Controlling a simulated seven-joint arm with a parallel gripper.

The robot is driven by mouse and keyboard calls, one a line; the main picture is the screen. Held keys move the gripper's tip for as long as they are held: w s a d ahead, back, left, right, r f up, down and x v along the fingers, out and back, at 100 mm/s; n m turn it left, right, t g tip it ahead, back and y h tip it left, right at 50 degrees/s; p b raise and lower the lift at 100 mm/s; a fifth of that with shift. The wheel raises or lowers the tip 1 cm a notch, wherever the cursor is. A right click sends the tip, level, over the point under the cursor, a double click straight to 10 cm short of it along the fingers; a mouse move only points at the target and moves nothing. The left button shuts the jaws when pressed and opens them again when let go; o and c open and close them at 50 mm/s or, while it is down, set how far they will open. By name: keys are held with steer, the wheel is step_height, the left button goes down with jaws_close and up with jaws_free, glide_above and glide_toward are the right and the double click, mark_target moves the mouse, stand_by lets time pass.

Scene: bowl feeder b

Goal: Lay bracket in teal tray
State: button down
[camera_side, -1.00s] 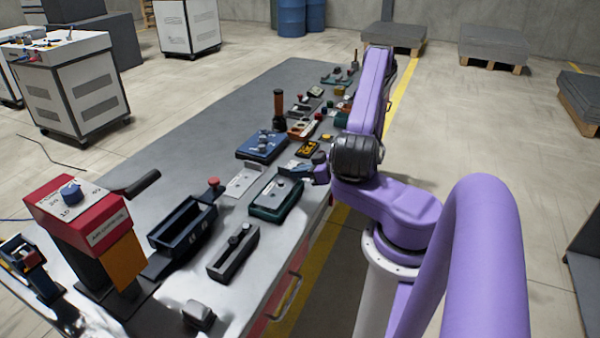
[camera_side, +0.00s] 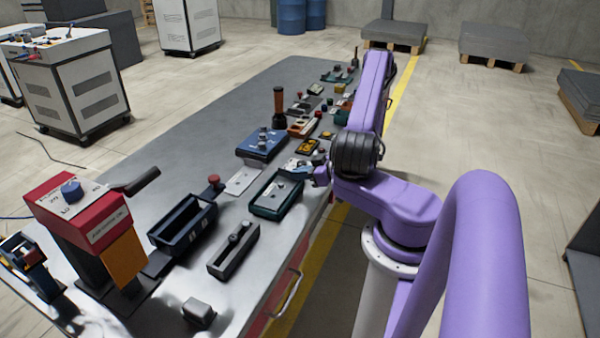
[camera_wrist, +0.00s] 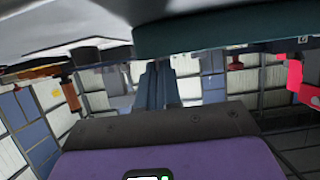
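The teal tray (camera_side: 267,211) sits on the bench near its right edge, with a pale grey surface and small dark details inside. A flat light grey metal piece with holes (camera_side: 243,180), which looks like the bracket, lies on the bench just left of the tray. My gripper (camera_side: 300,165) is low beyond the far end of the tray, small and partly lost among other items. In the wrist view the two dark blue fingers (camera_wrist: 158,86) stand close together, and no held part is visible. A teal edge (camera_wrist: 220,32), apparently the tray, crosses the top of that view.
A blue fixture (camera_side: 262,146) and an upright orange-handled tool (camera_side: 279,106) are behind. The bench's left side is clear.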

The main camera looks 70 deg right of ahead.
steer(key=shift+f, duration=0.15)
steer(key=c, duration=1.2)
jaws_free()
steer(key=shift+c, duration=0.2)
steer(key=shift+s, duration=0.1)
steer(key=v, duration=1.7)
